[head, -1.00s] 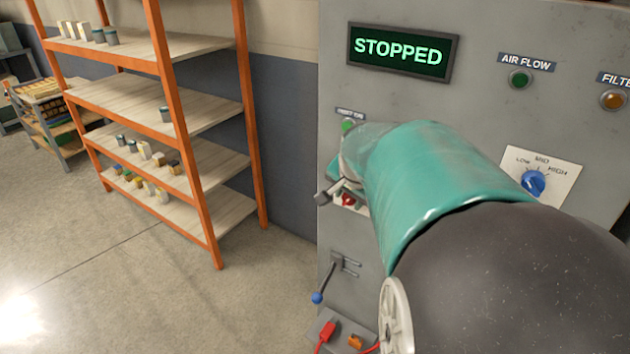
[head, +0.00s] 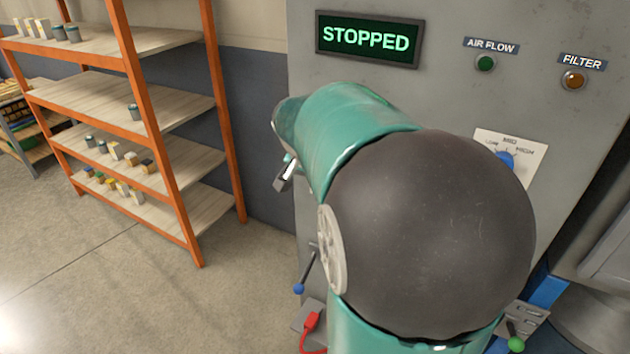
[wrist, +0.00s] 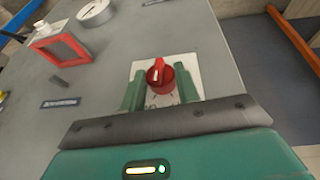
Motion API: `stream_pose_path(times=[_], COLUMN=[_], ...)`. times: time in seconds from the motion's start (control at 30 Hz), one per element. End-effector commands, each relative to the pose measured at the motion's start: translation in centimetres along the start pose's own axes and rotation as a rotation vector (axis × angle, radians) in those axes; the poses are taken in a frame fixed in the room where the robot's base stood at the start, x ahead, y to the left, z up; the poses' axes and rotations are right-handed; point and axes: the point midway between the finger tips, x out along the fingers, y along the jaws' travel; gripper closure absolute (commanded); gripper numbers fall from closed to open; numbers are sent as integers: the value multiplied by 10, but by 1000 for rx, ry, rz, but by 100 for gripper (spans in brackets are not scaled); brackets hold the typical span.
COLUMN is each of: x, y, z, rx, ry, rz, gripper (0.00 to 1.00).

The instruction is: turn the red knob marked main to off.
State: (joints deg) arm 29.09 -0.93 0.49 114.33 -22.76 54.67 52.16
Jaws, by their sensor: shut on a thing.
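The red knob (wrist: 158,75) sits on a white plate (wrist: 180,62) on the grey panel, in the wrist view. A pale mark shows on its face. The plate's lettering is mostly covered, so I cannot read the knob's setting. My gripper (wrist: 159,88) is shut on the knob, one green finger on each side. In the head view my gripper (head: 286,174) is at the cabinet's left edge, and my arm hides the knob.
The grey cabinet (head: 450,100) has a lit display (head: 367,39) reading STOPPED. A blue selector (head: 507,160) and a blue-tipped lever (head: 299,288) are close to my arm. A red-framed part (wrist: 60,50) stands on the panel. An orange shelf (head: 145,85) is at left.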

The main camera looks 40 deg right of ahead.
Motion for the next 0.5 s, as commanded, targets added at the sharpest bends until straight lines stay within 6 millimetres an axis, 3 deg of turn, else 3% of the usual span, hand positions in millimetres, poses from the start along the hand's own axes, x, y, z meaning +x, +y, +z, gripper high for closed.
stream_pose_path(times=[0.5], x=[2], y=[-9], z=[1], rx=[-182], ry=[1], rz=[430], gripper=[91])
